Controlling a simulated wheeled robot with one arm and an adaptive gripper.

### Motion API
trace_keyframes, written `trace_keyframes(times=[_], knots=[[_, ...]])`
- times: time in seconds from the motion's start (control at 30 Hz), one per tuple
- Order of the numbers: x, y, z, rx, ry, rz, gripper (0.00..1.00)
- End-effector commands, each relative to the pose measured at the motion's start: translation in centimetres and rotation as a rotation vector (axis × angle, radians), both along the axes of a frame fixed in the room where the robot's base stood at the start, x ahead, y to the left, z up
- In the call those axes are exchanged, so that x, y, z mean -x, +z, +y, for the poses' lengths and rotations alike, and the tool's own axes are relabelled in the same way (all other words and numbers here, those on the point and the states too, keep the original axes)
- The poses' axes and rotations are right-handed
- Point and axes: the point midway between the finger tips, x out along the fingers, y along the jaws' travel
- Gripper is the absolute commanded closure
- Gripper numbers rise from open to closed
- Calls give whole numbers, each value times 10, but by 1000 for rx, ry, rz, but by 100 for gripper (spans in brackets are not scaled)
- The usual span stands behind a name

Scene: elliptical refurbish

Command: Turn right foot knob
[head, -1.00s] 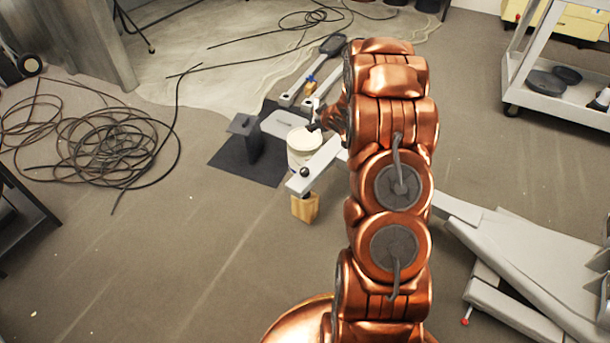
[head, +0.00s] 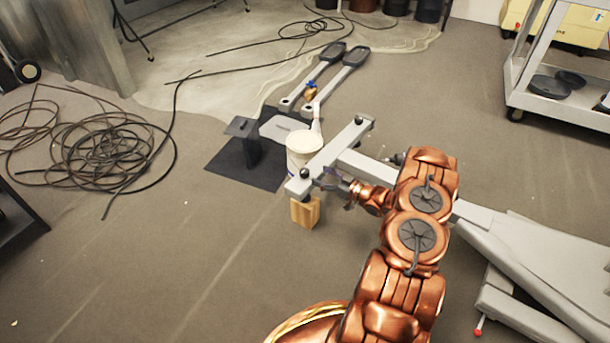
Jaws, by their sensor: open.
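A grey crossbar foot (head: 332,155) of the elliptical frame lies across the middle of the head view. One dark round knob (head: 305,173) is at its near-left end, and another dark knob (head: 358,120) is at its far-right end. I cannot tell which one the task calls right. My gripper (head: 326,180) is open and empty, just right of the near-left end of the bar. Its fingers point left toward that end. Whether they touch the bar or knob is not clear from this angle.
A wooden block (head: 305,212) stands under the near end of the bar. A white bucket (head: 304,150) is just behind it. Two pedal arms (head: 325,70) lie beyond. Grey frame parts (head: 530,255) fill the right. Coiled cable (head: 90,150) lies left; front-left floor is clear.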

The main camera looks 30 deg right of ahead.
Motion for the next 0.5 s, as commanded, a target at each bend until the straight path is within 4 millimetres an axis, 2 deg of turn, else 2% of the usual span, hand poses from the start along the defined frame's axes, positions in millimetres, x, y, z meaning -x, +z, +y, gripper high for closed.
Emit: trace_keyframes(times=[0.1, 0.2, 0.5], knots=[[7, -6, 4, -26, 14, -25, 35], [4, -7, 7, -31, 19, -31, 35], [-33, -8, 23, -28, 21, -31, 35]])
